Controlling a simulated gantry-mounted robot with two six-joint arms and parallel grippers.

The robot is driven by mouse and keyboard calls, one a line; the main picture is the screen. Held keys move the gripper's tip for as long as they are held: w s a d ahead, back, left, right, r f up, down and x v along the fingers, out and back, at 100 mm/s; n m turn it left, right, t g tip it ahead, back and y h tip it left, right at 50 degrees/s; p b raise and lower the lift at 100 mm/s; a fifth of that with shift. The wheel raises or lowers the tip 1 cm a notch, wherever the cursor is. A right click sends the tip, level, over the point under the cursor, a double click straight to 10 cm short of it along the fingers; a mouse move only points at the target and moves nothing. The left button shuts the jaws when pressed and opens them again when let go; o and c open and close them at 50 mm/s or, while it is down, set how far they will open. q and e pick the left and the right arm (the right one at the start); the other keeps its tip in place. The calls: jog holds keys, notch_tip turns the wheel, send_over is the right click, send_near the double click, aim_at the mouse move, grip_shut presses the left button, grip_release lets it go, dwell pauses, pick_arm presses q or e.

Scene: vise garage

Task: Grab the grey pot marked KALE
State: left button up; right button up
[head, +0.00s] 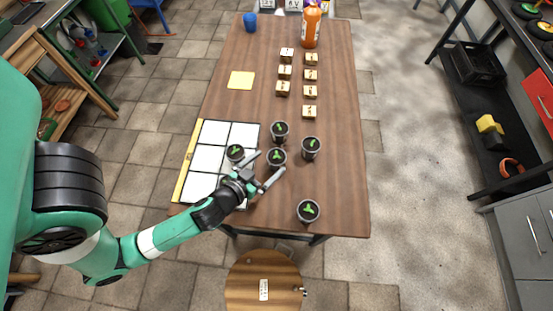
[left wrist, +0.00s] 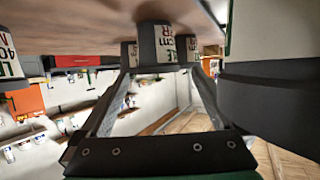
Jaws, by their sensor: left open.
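Several small dark pots with green sprouts stand on the wooden table in the head view: a front-middle pot (head: 277,159), a back pot (head: 280,131), a right pot (head: 311,147), a near pot (head: 308,211) and a pot on the grid tray (head: 235,153). Their labels do not show there, so I cannot tell which is KALE. My left gripper (head: 270,163) is open, its fingers pointing at the front-middle pot. In the left wrist view, a labelled pot (left wrist: 153,45) appears between the fingertips. Its label is only partly readable. My right gripper is not in view.
The white grid tray (head: 207,158) lies at the table's left. A stool (head: 263,285) is at the near edge. The table's right side is clear.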

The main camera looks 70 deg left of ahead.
aim_at(273, 162)
pick_arm(q)
jog(key=x, duration=0.5)
jog(key=shift+w+p, duration=0.1)
jog(key=shift+p, duration=0.25)
jog(key=shift+f, duration=0.1)
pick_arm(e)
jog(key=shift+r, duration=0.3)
pick_arm(q)
jog(key=shift+d, duration=0.1)
jog(key=shift+c, duration=0.3)
